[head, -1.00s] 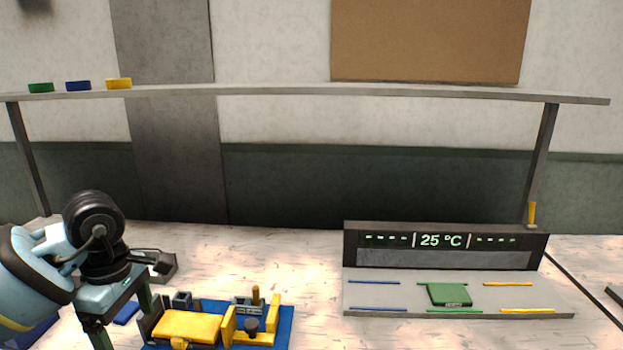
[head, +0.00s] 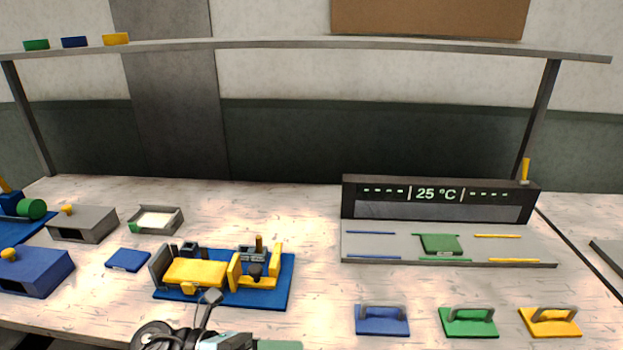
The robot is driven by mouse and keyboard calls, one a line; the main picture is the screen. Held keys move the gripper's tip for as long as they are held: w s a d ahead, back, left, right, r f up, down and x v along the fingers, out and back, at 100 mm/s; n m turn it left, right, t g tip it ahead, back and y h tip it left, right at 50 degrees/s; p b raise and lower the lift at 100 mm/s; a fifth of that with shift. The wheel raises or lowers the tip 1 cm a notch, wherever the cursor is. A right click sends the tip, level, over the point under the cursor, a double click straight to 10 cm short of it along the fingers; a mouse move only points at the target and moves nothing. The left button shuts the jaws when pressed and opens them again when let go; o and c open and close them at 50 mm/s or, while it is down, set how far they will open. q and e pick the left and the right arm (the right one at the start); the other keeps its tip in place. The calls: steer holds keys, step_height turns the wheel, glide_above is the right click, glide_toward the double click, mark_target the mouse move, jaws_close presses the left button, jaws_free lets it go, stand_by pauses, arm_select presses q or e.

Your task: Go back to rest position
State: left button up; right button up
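Part of my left arm (head: 205,338) shows at the bottom edge of the head view, in front of the blue-based fixture. Its fingertips are cut off or hidden, so I cannot tell whether it is open or shut. My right gripper is not in view. The fixture (head: 285,288) has a blue base with yellow blocks and a dark knob. A green die plate (head: 440,244) lies on the grey heating station (head: 395,246), whose display reads 25 °C.
Blue (head: 382,321), green (head: 468,323) and yellow (head: 549,322) handled plates lie along the front right. A blue plate (head: 128,260), a grey box (head: 84,224), a blue box (head: 38,272) and a small tray (head: 156,219) stand at left. A shelf (head: 300,44) spans above.

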arm_select(q)
steer(key=a+f+n+t+y, duration=0.5)
steer(key=n+t, duration=0.4)
steer(key=n, duration=0.6)
steer(key=a+f+n+t+y, duration=0.35)
steer(key=f+n+t, duration=0.45)
steer(key=n, duration=0.6)
steer(key=s+a+f+n+g+y, duration=0.3)
steer(key=s+f+n+y, duration=0.1)
steer(key=s+f+n, duration=0.3)
steer(key=s+a+f+n+g+y, duration=0.4)
steer(key=s+f+n, duration=0.2)
steer(key=s+f, duration=0.4)
steer(key=s, duration=0.3)
steer(key=shift+f+n+p, duration=0.4)
